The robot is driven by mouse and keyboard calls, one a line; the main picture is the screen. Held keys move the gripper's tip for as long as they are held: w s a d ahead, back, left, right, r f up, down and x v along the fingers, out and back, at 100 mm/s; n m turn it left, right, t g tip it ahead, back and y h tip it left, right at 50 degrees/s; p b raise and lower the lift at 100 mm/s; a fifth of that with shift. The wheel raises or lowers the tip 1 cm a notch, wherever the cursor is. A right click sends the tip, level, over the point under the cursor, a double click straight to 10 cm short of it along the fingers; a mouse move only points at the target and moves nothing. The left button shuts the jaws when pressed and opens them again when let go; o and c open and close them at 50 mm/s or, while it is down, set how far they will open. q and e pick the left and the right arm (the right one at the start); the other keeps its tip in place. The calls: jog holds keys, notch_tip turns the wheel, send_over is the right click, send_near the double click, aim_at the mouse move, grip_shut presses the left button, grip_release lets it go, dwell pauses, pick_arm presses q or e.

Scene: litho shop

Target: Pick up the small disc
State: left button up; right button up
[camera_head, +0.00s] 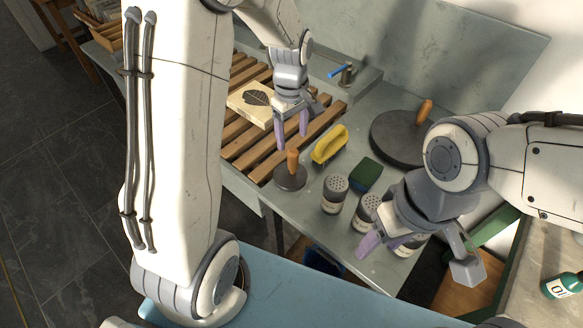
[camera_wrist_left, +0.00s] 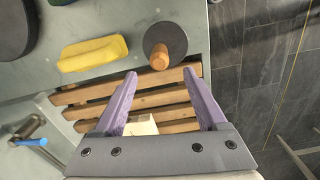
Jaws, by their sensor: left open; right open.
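The small disc (camera_head: 291,180) is dark grey with an upright wooden handle. It lies on the grey bench top beside the front end of the slatted wooden rack. In the left wrist view the small disc (camera_wrist_left: 157,31) is beyond the fingertips, its handle pointing toward the camera. My left gripper (camera_head: 291,139) is open and empty above the slats, just behind the disc in the head view. Its purple fingers (camera_wrist_left: 160,73) are apart, with the handle just past the gap between their tips. My right gripper (camera_head: 418,258) is open at the right, by the shakers.
A larger disc with a handle (camera_head: 400,138) lies behind. A stone block (camera_head: 250,104) rests on the slats (camera_head: 245,158). A tap (camera_head: 345,73) is behind.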

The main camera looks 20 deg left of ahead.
aim_at(294, 150)
pick_arm(q)
notch_tip(294, 150, down, 8)
jog(key=shift+d+r+p, duration=0.1)
jog(key=shift+d+p, duration=0.05)
jog(key=shift+p, duration=0.35)
grip_shut()
jog(key=shift+w+r, duration=0.1)
jog(key=shift+w, duration=0.05)
dwell(1.2)
